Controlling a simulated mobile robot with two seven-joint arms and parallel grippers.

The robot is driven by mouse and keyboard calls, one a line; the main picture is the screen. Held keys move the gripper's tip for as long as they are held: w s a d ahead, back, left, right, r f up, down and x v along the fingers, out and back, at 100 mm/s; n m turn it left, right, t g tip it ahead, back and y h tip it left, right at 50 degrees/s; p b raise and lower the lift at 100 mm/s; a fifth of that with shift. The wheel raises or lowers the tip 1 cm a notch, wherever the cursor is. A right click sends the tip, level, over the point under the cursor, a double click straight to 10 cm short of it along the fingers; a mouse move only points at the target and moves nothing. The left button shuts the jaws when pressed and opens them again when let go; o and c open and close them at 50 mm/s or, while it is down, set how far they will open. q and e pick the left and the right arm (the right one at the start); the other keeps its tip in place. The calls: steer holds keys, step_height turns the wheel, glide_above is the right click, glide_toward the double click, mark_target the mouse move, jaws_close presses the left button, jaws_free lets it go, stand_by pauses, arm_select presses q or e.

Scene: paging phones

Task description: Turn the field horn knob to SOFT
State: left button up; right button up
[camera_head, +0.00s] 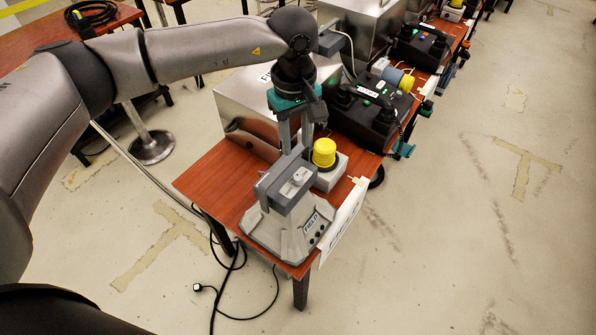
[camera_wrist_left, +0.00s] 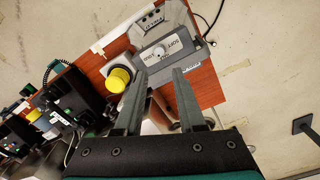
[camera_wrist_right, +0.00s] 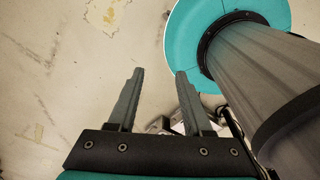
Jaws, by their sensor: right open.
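The field horn (camera_head: 290,225) is a grey sloped unit marked FIELD at the near end of the red-brown table. Its pale round knob (camera_head: 298,178) sits on the top block and shows in the left wrist view (camera_wrist_left: 159,51) beside a plate lettered SOFT and LOUD. I cannot tell exactly where the knob points. My left gripper (camera_head: 295,147) points down above and just behind the horn's top block. In the left wrist view its two fingers (camera_wrist_left: 158,73) are apart and empty, with the knob beyond their tips. My right gripper (camera_wrist_right: 159,73) is open and empty over the floor, away from the horn.
A yellow dome button (camera_head: 324,152) on a grey box stands right behind the horn. A metal case (camera_head: 240,105) and black phone units (camera_head: 372,118) fill the table farther back. A white sign (camera_head: 343,220) stands at the table's right edge. A black cable (camera_head: 235,270) lies on the floor.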

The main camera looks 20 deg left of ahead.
mark_target(298, 177)
arm_select(q)
step_height(298, 177, down, 11)
steer(key=shift+w+d+f, duration=0.1)
steer(key=shift+w+f, duration=0.05)
steer(key=shift+f, duration=0.05)
steer(key=shift+c, duration=0.4)
jaws_close()
